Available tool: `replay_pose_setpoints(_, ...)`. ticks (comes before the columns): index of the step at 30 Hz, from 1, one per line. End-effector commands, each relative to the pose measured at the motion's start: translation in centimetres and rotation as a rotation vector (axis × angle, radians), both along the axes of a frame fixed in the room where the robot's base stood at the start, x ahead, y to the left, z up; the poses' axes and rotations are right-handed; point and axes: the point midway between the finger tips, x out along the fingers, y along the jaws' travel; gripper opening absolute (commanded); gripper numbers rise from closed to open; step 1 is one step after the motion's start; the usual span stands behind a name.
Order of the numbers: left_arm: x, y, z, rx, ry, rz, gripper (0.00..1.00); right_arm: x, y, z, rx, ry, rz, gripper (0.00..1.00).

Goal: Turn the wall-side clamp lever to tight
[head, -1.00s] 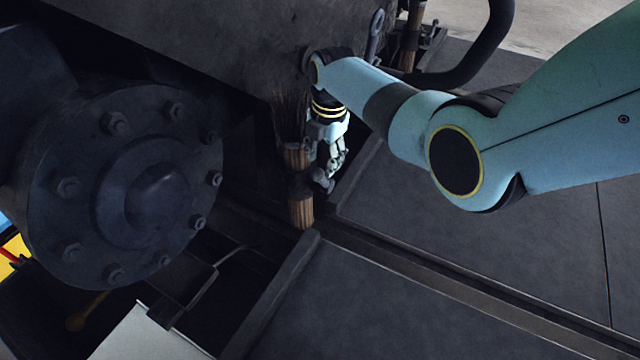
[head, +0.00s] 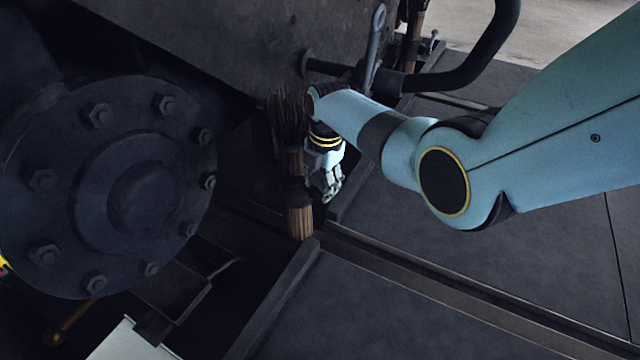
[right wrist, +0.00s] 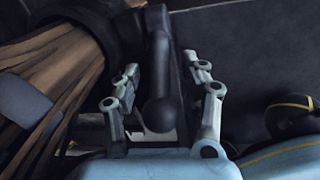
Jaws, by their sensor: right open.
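My right gripper (head: 330,190) points down beside an upright bundle of brown twigs (head: 299,222) bound by a dark clamp band (head: 297,193). In the right wrist view the dark clamp lever (right wrist: 159,62) with a round ball end lies between the two open grey fingers. A gap shows on both sides, and I see no clear contact. The twig bundle (right wrist: 50,75) and the dark clamp collar (right wrist: 125,32) are at its left. In the head view the lever is hidden by the gripper or too dark to tell. My left gripper is not in view.
A big bolted round flange (head: 140,200) fills the left. A dark metal wall (head: 230,45) stands behind the gripper. A second twig bundle (head: 412,50) and a thick curved pipe (head: 485,50) are further back. Flat dark floor plates (head: 410,300) lie clear at the right.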

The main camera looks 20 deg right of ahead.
Motion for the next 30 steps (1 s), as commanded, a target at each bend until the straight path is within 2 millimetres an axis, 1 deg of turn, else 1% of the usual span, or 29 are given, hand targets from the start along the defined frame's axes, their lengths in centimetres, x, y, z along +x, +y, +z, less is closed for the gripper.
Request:
replay_pose_setpoints(6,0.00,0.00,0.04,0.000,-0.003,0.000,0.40,0.02,0.01,0.03,0.000,-0.001,0.000,0.43)
replay_pose_setpoints(7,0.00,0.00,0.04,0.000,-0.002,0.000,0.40,0.01,0.01,0.03,0.000,0.000,0.000,0.42)
replay_pose_setpoints(15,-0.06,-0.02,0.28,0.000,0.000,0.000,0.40,0.00,0.01,0.01,0.000,0.000,0.000,0.06)
replay_pose_setpoints(17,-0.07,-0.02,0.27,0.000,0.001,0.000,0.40,0.00,0.01,0.01,0.000,0.000,0.000,0.00)
replay_pose_setpoints(26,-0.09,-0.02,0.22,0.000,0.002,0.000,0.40,0.01,0.02,0.00,0.000,-0.001,0.000,0.00)
replay_pose_setpoints(30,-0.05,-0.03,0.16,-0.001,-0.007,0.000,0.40,0.23,-0.37,0.01,0.027,0.025,0.000,0.00)
